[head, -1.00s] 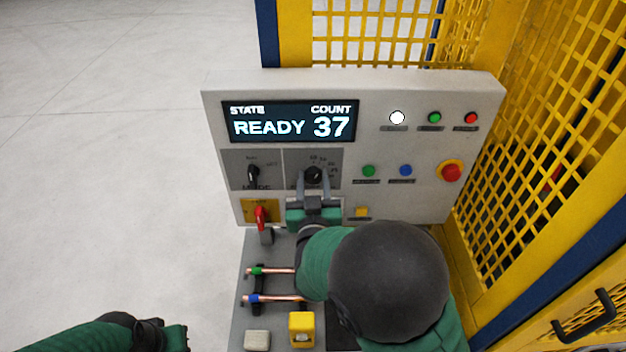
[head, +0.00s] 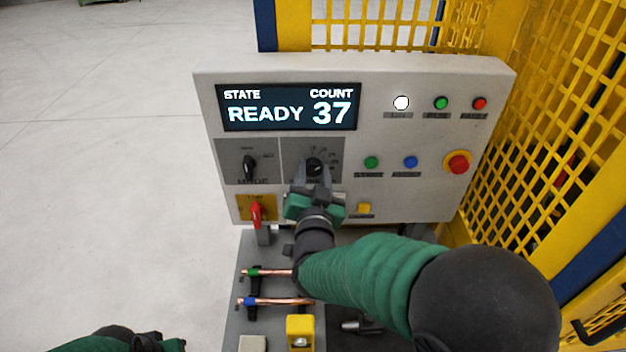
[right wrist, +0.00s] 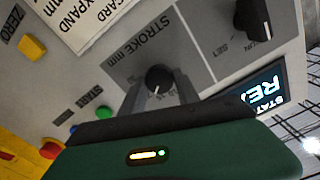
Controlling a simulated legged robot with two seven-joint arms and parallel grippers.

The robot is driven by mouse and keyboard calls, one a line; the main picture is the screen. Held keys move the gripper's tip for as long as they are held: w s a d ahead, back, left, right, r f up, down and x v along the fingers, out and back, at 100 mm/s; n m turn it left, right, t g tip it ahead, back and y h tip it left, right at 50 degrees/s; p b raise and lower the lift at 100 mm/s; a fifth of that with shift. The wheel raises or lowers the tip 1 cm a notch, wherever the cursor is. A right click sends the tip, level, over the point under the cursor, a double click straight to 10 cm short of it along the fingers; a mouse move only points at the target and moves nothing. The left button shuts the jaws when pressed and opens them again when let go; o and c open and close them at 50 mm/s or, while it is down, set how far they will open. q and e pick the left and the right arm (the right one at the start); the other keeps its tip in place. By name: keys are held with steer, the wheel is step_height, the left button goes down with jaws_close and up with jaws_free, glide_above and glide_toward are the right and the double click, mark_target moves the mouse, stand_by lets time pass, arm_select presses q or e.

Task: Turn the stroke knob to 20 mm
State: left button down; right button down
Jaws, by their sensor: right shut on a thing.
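The stroke knob (head: 314,167) is a round black dial on a dark grey plate of the control panel, under the display. In the right wrist view the knob (right wrist: 158,79) shows a pale pointer line, with the words STROKE mm on its plate. My right gripper (head: 313,174) is shut on the knob, with one finger on each side of it. The fingers (right wrist: 158,88) also reach to the knob in the right wrist view. The scale numbers are too small to read. My left gripper (head: 160,343) is only partly in view at the bottom left edge.
The display (head: 287,107) reads READY and 37. The mode knob (head: 250,166) is left of the stroke knob. A red lever (head: 256,214), copper tubes (head: 275,302) and a yellow block (head: 300,331) are below. A red emergency button (head: 458,163) and yellow mesh fence (head: 545,120) are right.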

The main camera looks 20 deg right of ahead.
steer(key=shift+f+m+b, duration=0.1)
steer(key=shift+m+b, duration=0.2)
steer(key=shift+m, duration=0.1)
steer(key=c, duration=1.3)
jaws_free()
steer(key=o, duration=0.4)
steer(key=shift+w, duration=0.15)
